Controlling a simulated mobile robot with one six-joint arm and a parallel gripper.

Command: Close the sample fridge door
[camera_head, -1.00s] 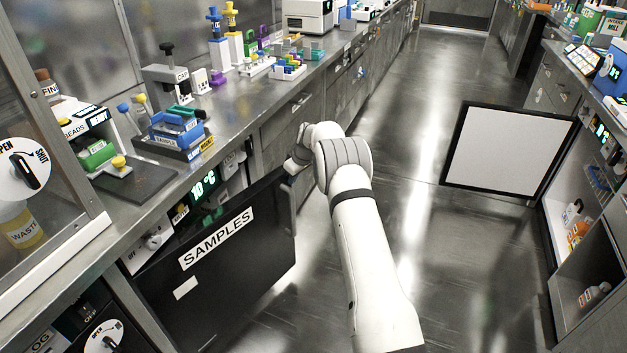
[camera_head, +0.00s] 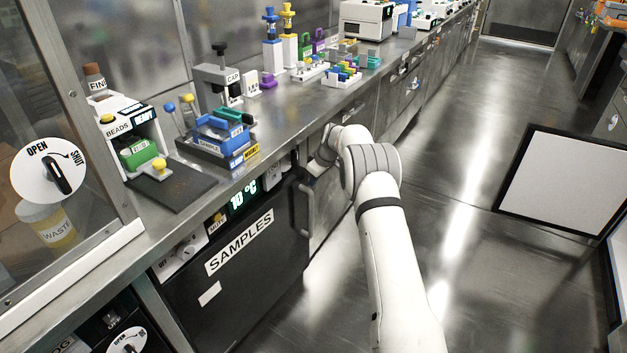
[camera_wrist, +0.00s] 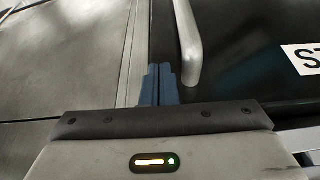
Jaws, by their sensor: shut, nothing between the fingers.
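The black sample fridge door (camera_head: 243,275) with its SAMPLES label (camera_head: 240,243) is below the left bench. It lies nearly in line with the cabinet fronts; I cannot tell whether a small gap is left. Its vertical grey handle (camera_head: 303,210) is at its right edge. In the wrist view the door (camera_wrist: 245,55) fills the right side, with the handle (camera_wrist: 188,40) near its edge. My gripper (camera_wrist: 157,85) is shut and empty, its blue fingertips beside the handle, at the seam with a grey panel. In the head view the fingertips are hidden behind my wrist.
The fridge's 10 °C display (camera_head: 243,195) glows above the door. The bench (camera_head: 265,155) above carries racks, bottles and devices. Another open door (camera_head: 565,185) with a white inside juts out on the right. The floor (camera_head: 450,215) between is clear.

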